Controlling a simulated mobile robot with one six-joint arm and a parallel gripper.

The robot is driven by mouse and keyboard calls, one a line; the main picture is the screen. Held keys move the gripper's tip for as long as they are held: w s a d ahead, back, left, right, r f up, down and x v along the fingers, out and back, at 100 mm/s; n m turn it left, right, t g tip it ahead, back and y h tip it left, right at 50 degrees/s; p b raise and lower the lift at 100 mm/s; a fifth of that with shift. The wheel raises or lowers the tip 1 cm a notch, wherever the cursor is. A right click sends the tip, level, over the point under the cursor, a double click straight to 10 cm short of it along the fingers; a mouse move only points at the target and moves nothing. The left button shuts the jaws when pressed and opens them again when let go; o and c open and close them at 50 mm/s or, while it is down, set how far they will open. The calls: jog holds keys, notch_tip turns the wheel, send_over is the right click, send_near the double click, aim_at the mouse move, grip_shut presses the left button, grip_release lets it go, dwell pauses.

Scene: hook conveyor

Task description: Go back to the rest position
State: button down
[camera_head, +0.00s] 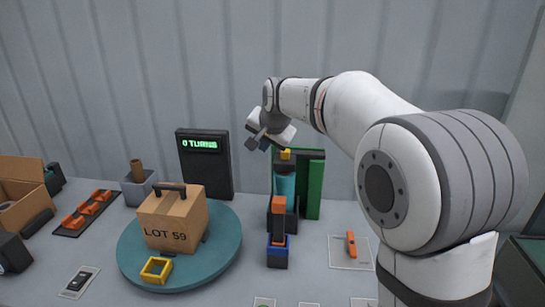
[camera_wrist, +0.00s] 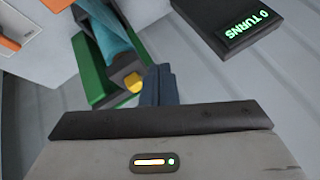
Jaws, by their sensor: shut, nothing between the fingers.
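My gripper (camera_head: 257,140) is raised above the back of the table, in front of the grey wall. Its fingers are shut and empty. In the wrist view my gripper (camera_wrist: 158,80) shows its dark fingers together, beside the yellow tip (camera_wrist: 133,82) of a teal post in a green stand (camera_wrist: 92,75). In the head view the green stand (camera_head: 315,185) is just below and right of my gripper, with the teal post (camera_head: 285,185) and its yellow top (camera_head: 286,154). I cannot tell whether the fingers touch the yellow top.
A box marked LOT 59 (camera_head: 172,220) and a yellow square frame (camera_head: 156,270) sit on a teal turntable (camera_head: 222,262). A display reading 0 TURNS (camera_head: 205,165) stands behind. An orange and blue piece (camera_head: 278,240) and an orange tool (camera_head: 351,244) are at the front right.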

jog(key=s+d+f+n+g+h, duration=0.2)
jog(key=s+d, duration=1.1)
jog(key=s, duration=0.3)
jog(key=s+d+f+n, duration=0.1)
jog(key=s+d+f, duration=0.2)
jog(key=s, duration=0.6)
jog(key=s+d+f+n+g, duration=0.1)
jog(key=s+d+f, duration=0.3)
jog(key=s+f, duration=0.3)
jog(key=s, duration=0.2)
jog(key=shift+s+d+n+g+h, duration=0.2)
jog(key=shift+s+n+g+h, duration=0.1)
jog(key=shift+s+h, duration=0.1)
